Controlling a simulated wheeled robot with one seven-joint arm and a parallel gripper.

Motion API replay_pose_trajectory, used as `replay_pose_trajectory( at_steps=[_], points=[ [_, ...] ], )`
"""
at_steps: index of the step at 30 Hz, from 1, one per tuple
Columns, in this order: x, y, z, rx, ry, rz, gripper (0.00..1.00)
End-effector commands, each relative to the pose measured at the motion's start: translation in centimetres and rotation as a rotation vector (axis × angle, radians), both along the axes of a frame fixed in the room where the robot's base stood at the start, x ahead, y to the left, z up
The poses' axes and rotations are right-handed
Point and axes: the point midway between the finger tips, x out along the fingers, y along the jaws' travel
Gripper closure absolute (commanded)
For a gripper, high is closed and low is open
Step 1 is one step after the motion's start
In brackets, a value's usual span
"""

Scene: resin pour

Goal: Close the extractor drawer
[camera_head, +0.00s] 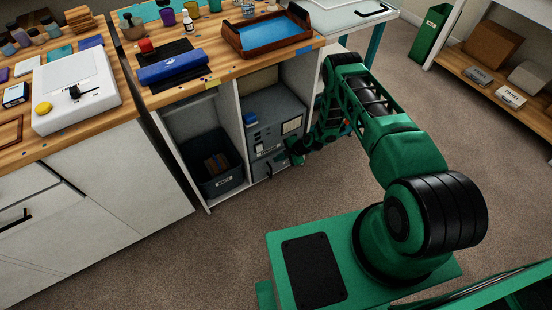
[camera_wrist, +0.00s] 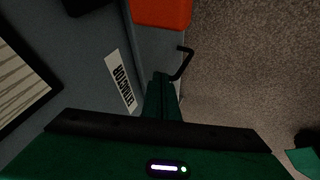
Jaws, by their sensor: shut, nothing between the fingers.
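The grey extractor (camera_head: 262,122) stands in the right bay of the wooden-topped cabinet. Its label (camera_wrist: 120,82) reads EXTRACTOR in the wrist view. Beside that face, an orange-red block (camera_wrist: 162,12) and a black bent handle (camera_wrist: 182,62) show at a grey edge. This looks like the drawer standing out from the face, but how far I cannot tell. My gripper (camera_head: 297,150) is low by the extractor's front right side. In the wrist view my gripper (camera_wrist: 161,76) is shut and empty, its tips close to the handle; contact is unclear.
A dark bin (camera_head: 212,165) fills the left bay beside the extractor. The worktop above holds a wooden tray (camera_head: 268,35) and a blue roll (camera_head: 172,68). A shelf with boxes (camera_head: 495,45) stands at the right. The carpet (camera_head: 225,235) in front is clear.

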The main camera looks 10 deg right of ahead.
Motion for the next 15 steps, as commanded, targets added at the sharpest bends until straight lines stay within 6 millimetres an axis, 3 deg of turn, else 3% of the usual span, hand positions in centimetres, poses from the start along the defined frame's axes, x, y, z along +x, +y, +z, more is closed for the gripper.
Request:
replay_pose_trajectory(
  at_steps=[2,9,15],
  points=[
    [-1.4,-0.4,0.0,0.0,0.009,0.002,1.0],
    [-3.0,-2.7,4.3,0.001,0.011,0.005,1.0],
    [-4.0,-4.0,6.7,0.001,0.012,0.01,1.0]
  ],
)
